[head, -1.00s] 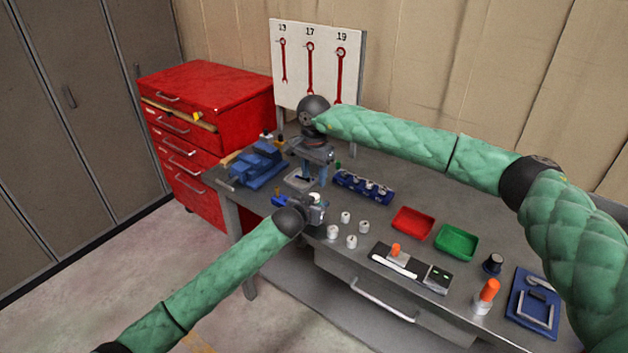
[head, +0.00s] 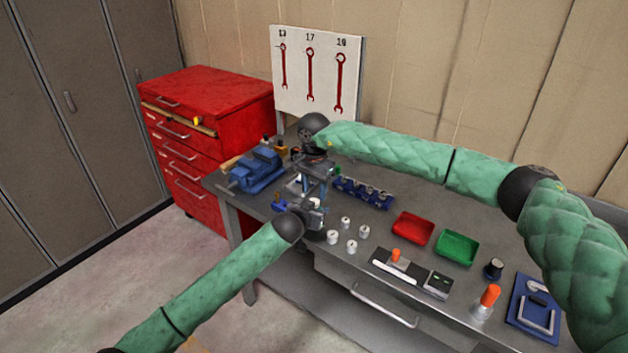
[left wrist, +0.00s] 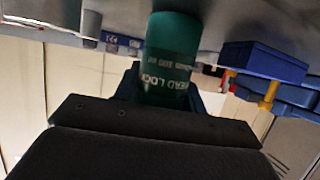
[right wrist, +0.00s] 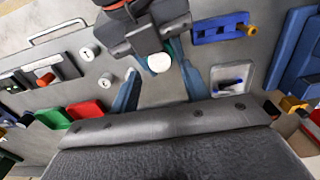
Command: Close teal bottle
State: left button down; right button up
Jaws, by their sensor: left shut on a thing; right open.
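The teal bottle (left wrist: 171,55), with white lettering, is held in my left gripper (left wrist: 168,92), which is shut around its body. In the head view the bottle is mostly hidden by my grippers. In the right wrist view its white top (right wrist: 159,63) shows in front of my left gripper (right wrist: 140,32); I cannot tell whether this is a cap or the bare neck. My right gripper (right wrist: 157,68) is open, its two blue fingers apart on either side of the white top. In the head view my right gripper (head: 314,192) points down just above my left gripper (head: 311,213).
The grey bench holds several white cylinders (head: 351,246), a blue vise (head: 257,168), a blue socket rack (head: 362,193), a red tray (head: 412,228) and a green tray (head: 456,248). A wrench board (head: 313,75) and red cabinet (head: 205,95) stand behind. Open floor lies at front left.

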jog(key=shift+f, duration=1.9)
jog(key=c, duration=1)
jog(key=shift+m, duration=1.6)
grip_shut()
jog(key=o, duration=1.1)
grip_release()
jog(key=shift+c, duration=0.2)
jog(key=shift+r, duration=2.25)
jog(key=o, duration=0.6)
jog(key=shift+c, duration=0.2)
